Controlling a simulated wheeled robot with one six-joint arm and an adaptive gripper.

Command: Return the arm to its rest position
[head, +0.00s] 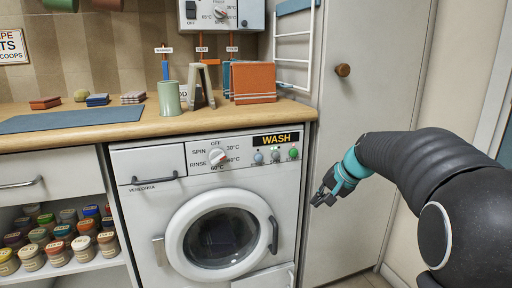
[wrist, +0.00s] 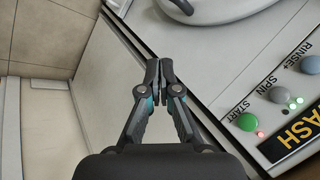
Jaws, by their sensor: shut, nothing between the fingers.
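My gripper (head: 322,195) is in front of the right edge of the washing machine (head: 150,222), at the right of the head view. My dark arm reaches in from the right edge of that view. In the wrist view my gripper (wrist: 160,72) has its fingertips together with nothing between them. It appears apart from the machine. The green START button (wrist: 246,122) lies to the right of the fingers in the wrist view, with a small red light beside it. The machine's round door (head: 222,238) is closed, with something dark behind the glass.
A wooden worktop (head: 240,115) runs above the machine, with a green cup (head: 169,98), sponges and an orange cloth (head: 253,82) on it. A tall grey cupboard (head: 350,130) stands behind my gripper. Jars (head: 60,252) fill the shelf at left. Some floor shows at lower right.

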